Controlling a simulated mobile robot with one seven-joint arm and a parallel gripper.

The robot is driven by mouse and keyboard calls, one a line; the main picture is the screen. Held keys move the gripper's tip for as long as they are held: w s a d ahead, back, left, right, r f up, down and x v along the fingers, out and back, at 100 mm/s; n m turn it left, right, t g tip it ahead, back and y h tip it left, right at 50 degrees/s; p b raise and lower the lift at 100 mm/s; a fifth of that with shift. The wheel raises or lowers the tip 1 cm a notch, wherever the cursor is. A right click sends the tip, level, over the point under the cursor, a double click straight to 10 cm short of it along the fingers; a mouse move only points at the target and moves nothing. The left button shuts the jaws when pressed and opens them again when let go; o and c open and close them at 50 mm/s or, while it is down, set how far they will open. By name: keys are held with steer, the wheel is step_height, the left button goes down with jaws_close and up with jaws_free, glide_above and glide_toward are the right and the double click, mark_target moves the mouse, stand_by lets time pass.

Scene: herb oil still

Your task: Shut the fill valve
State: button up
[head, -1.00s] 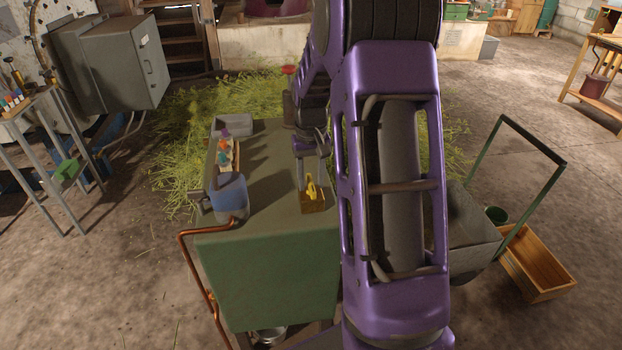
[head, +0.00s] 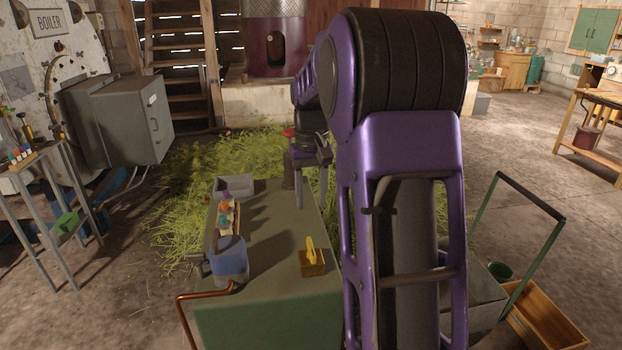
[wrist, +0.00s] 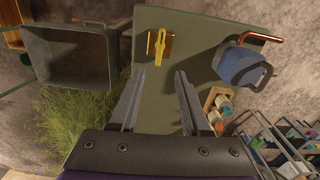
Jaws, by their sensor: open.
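A yellow lever-like handle (head: 311,247) stands on a small brown-gold block (head: 313,264) on the green bench top. In the wrist view the handle (wrist: 158,46) lies just ahead of my fingertips, lengthwise with my fingers. A red knob (head: 289,132) shows beyond the bench's far end, beside my arm. My gripper (head: 313,204) is over the bench's far part, beyond the block. In the wrist view my gripper (wrist: 160,74) is open and empty, its fingers apart from the handle.
On the green bench (head: 285,215) stand a blue jug (head: 230,262), several small bottles (head: 226,214) and a grey tray (head: 235,186). A copper pipe (head: 183,318) runs along its near left. A grey cart (wrist: 75,58) stands beside the bench. The bench middle is mostly clear.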

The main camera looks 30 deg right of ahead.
step_height(320, 180, up, 4)
steer(key=shift+f, duration=0.1)
steer(key=shift+f, duration=0.1)
stand_by(0.5)
